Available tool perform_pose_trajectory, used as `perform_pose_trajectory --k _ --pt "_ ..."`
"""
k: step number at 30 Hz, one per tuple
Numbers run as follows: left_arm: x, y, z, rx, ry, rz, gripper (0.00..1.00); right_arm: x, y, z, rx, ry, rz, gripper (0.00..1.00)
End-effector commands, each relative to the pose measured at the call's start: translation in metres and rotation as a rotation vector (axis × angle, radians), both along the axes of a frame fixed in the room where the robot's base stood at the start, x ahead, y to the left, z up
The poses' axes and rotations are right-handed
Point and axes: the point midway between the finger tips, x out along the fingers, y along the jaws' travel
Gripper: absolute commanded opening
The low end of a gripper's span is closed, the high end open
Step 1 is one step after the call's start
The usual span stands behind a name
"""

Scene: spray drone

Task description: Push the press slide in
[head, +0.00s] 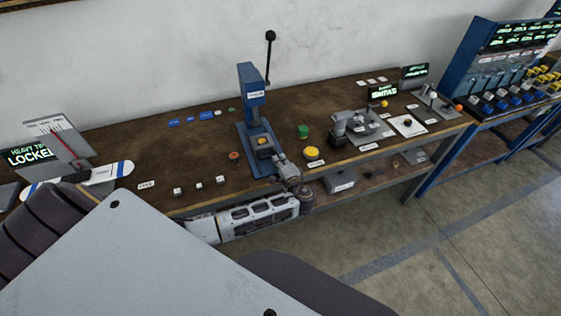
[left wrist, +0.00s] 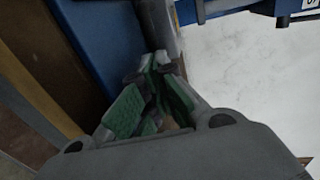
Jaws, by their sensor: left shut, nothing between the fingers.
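The blue press (head: 250,97) stands on the workbench with a long black-knobbed lever rising above it. The press slide (head: 263,141), a grey block with an orange-yellow piece on it, sits low at the front of the press. My left gripper (head: 279,155) is beside the slide's front right, close to the press base; I cannot tell whether it touches. In the left wrist view my left gripper (left wrist: 158,62) is shut and empty, its green-padded fingers together at the tips, close to a grey part and the blue press base (left wrist: 85,35). My right gripper is not in view.
A yellow button (head: 312,153) and a green block (head: 303,131) lie right of the press. Small white-grey cubes (head: 199,185) and an orange ring (head: 234,155) lie left. The wooden workbench (head: 150,165) is mostly clear between them. A gauge stand (head: 60,148) is far left.

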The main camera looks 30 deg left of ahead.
Motion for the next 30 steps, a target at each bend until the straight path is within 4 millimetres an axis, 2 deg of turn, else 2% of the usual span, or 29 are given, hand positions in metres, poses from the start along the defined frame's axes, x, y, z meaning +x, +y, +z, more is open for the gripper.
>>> perform_pose_trajectory --k 8,21,30 --pt "0.004 0.005 0.0 0.001 -0.001 0.001 0.0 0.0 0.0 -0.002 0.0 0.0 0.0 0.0" --pt "0.049 0.058 -0.001 0.003 -0.002 0.003 0.0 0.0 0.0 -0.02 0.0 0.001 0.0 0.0" --pt "0.054 0.064 0.0 0.002 -0.001 0.003 0.0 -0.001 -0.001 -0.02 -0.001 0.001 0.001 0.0"
